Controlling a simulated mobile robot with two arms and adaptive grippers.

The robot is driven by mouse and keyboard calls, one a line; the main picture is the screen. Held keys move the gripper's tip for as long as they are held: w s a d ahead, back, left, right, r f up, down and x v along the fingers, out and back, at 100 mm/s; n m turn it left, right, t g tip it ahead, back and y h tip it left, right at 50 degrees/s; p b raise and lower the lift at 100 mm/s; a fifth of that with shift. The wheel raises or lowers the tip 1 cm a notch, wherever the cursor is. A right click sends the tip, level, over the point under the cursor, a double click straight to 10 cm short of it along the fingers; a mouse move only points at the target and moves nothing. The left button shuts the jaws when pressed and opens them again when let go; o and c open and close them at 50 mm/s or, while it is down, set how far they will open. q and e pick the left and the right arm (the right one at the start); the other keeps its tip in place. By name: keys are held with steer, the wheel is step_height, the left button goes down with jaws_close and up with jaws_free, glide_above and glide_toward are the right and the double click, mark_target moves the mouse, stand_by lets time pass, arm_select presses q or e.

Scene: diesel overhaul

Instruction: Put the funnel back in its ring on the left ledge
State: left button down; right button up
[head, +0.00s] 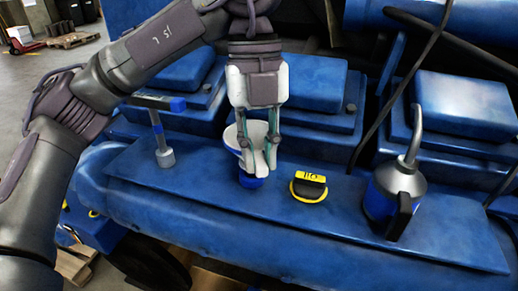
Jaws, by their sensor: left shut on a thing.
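The white funnel (231,139) is at the middle of the blue ledge (330,221) in the head view. My left gripper (259,165) comes down from above and is shut on the funnel's right side; its fingers cover part of the funnel. A darker blue piece (250,181) shows right under the funnel at ledge level. I cannot tell whether this is the ring or the funnel's lower end, nor whether the funnel is seated. My right gripper is not in view.
A silver and blue oil can (398,181) stands farther right. Blue engine covers (307,82) rise behind, and a dark cable hangs between them.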

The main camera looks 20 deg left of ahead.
arm_select(q)
steer(key=shift+f, duration=0.1)
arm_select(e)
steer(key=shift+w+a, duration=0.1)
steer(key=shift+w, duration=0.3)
arm_select(q)
steer(key=shift+f+b, duration=1)
steer(key=shift+f, duration=0.1)
steer(key=c, duration=1)
jaws_free()
steer(key=shift+r, duration=0.1)
steer(key=r, duration=0.4)
steer(key=w+r, duration=0.1)
steer(key=r, duration=0.2)
steer(key=w+a+r, duration=0.1)
steer(key=r, duration=0.3)
steer(key=shift+r, duration=0.35)
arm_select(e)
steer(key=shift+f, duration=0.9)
